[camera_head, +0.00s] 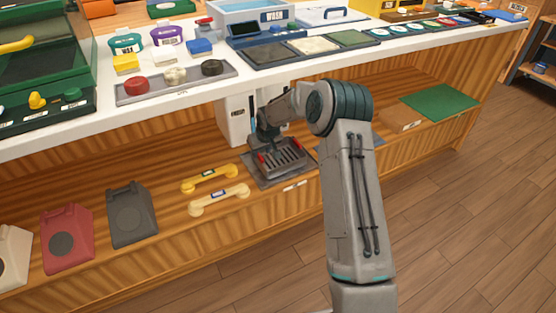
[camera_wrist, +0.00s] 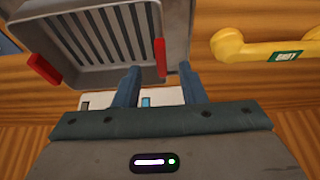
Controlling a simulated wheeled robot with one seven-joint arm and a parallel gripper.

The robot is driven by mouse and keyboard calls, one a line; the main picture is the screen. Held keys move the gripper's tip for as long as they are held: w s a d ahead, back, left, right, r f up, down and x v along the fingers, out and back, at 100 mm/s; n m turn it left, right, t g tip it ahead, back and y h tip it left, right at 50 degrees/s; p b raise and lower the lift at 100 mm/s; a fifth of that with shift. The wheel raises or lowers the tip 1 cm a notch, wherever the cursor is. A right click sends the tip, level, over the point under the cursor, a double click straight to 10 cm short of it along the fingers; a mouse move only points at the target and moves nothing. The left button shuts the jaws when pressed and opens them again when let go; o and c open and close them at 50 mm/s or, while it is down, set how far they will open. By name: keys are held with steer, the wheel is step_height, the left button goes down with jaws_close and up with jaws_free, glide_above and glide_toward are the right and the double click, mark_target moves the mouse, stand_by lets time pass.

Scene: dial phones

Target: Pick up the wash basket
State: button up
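The likely wash basket is a grey slatted basket with red handles (camera_head: 287,160), on a dark mat on the lower shelf. In the wrist view the basket (camera_wrist: 110,40) fills the top left, with one red handle (camera_wrist: 42,70) at its left and another (camera_wrist: 160,58) at its right. My gripper (camera_head: 266,140) is at the basket's back left side. In the wrist view my gripper (camera_wrist: 159,72) has its two fingers apart, with the right handle showing between their tips. No grip on the handle shows. A blue and white basin marked WASH (camera_head: 272,16) stands on the counter above.
The white counter (camera_head: 185,112) overhangs the shelf. A green mat (camera_head: 440,101) lies at the right.

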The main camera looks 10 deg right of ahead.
mark_target(260, 155)
steer(key=b+x, duration=0.1)
steer(key=x, duration=0.2)
steer(key=shift+w+f, duration=0.15)
steer(key=shift+a, duration=0.1)
steer(key=shift+c, duration=0.4)
jaws_close()
